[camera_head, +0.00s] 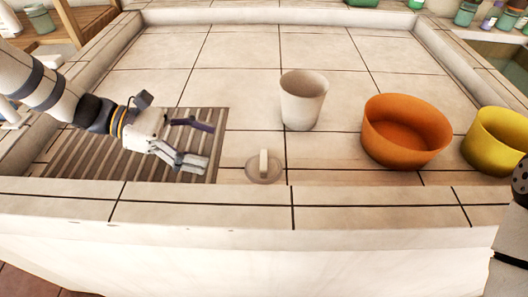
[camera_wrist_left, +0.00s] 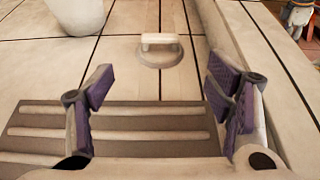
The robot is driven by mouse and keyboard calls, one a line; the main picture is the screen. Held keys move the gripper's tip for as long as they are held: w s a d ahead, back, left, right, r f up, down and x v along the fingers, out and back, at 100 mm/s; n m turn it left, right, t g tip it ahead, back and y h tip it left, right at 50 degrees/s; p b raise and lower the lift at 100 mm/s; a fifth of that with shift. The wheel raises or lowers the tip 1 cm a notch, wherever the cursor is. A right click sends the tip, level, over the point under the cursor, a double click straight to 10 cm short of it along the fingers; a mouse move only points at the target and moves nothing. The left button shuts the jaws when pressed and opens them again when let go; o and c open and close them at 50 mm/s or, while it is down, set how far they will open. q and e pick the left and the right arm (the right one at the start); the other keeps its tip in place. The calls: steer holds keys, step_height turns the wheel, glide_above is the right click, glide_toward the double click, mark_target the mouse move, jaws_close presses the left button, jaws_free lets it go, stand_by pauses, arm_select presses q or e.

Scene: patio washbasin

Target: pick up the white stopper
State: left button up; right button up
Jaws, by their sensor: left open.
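The white stopper (camera_head: 264,168) is a round, pale disc with an upright grip on top. It sits on the tiles near the front ledge, just right of the slatted drain board. In the left wrist view the stopper (camera_wrist_left: 160,48) shows ahead, between and beyond my fingers. My left gripper (camera_head: 201,145) is over the slatted board, to the left of the stopper and apart from it. In the left wrist view my left gripper (camera_wrist_left: 164,92) is open, with purple pads and nothing between them. My right gripper is not seen.
A white cup (camera_head: 303,100) stands behind and right of the stopper. An orange bowl (camera_head: 405,132) and a yellow bowl (camera_head: 497,140) stand farther right. The slatted board (camera_head: 70,160) lies under my left arm. The raised front ledge (camera_head: 370,194) runs close to the stopper.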

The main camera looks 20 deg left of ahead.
mark_target(262, 159)
arm_select(q)
steer(key=x, duration=1.2)
steer(key=shift+d+r+b, duration=0.1)
steer(key=shift+r+b, duration=0.15)
steer(key=shift+b, duration=0.15)
steer(key=c, duration=1.2)
